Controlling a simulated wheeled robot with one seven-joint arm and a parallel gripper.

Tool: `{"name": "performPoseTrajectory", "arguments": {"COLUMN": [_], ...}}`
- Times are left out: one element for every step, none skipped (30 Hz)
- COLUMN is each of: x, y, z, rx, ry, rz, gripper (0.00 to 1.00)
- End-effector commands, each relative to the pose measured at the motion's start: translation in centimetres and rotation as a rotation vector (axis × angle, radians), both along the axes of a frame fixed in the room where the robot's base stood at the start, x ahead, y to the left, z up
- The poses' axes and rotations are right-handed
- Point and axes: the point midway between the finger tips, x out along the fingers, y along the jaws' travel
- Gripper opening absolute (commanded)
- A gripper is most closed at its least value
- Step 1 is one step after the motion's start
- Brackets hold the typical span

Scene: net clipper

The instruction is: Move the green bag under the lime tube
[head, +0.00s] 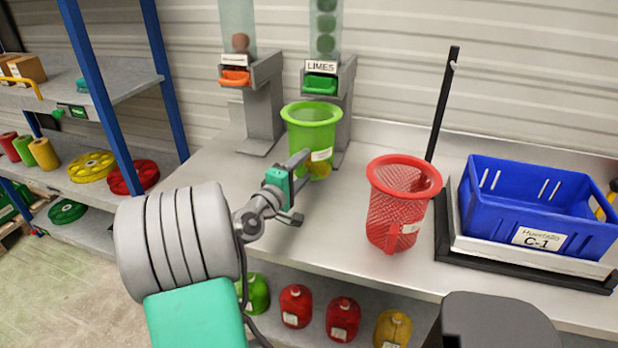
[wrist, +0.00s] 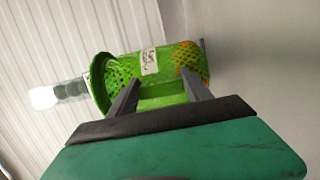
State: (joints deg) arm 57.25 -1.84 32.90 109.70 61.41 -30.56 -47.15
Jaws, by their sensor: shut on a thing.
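The green bag (head: 305,137) is a mesh bag with a wide round rim and a white label. It is upright, with something orange-yellow showing at its bottom. My gripper (head: 305,164) is shut on its side; the wrist view shows the bag (wrist: 151,88) between both fingers (wrist: 160,84). The clear lime tube (head: 325,28), holding green limes, stands above a LIMES sign and green outlet (head: 320,84). The bag's rim shows just below this outlet, in front of its grey stand. I cannot tell whether it is directly under, or whether its base touches the table.
A second tube (head: 238,25) with a brown item and an orange outlet stands left. A red mesh bag (head: 398,205) stands on the table right of the green bag. A blue crate (head: 545,205) sits on a scale farther right. The table's left part (head: 205,170) is clear.

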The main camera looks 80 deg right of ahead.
Motion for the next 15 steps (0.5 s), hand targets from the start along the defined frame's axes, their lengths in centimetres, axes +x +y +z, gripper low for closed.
{"name": "performPoseTrajectory", "arguments": {"x": [-0.2, -0.2, -0.3, -0.3, -0.4, -0.5, -0.6, -0.7, -0.8, -0.8, -0.9, -0.9, -0.9, -0.9, -0.9], "y": [-0.4, -0.5, -0.5, -0.5, -0.5, -0.5, -0.5, -0.5, -0.5, -0.5, -0.5, -0.5, -0.5, -0.5, -0.5], "z": [0.1, -0.5, -1.3, -1.7, -2.1, -2.6, -3.2, -3.5, -3.7, -3.7, -3.7, -3.5, -3.5, -3.4, -3.4], "rx": [-0.002, -0.001, -0.001, -0.001, -0.001, -0.001, -0.001, -0.001, -0.002, -0.002, -0.002, -0.002, -0.002, -0.002, -0.002], "ry": [0.001, 0.0, 0.0, 0.0, 0.0, 0.0, 0.0, -0.001, 0.0, 0.0, 0.0, 0.0, 0.0, 0.0, 0.0], "rz": [-0.002, -0.003, -0.004, -0.005, -0.006, -0.008, -0.01, -0.012, -0.013, -0.014, -0.015, -0.015, -0.015, -0.015, -0.015], "gripper": [0.13, 0.13, 0.13, 0.13, 0.13, 0.13, 0.13, 0.13, 0.13, 0.13, 0.13, 0.13, 0.13, 0.13, 0.13]}}
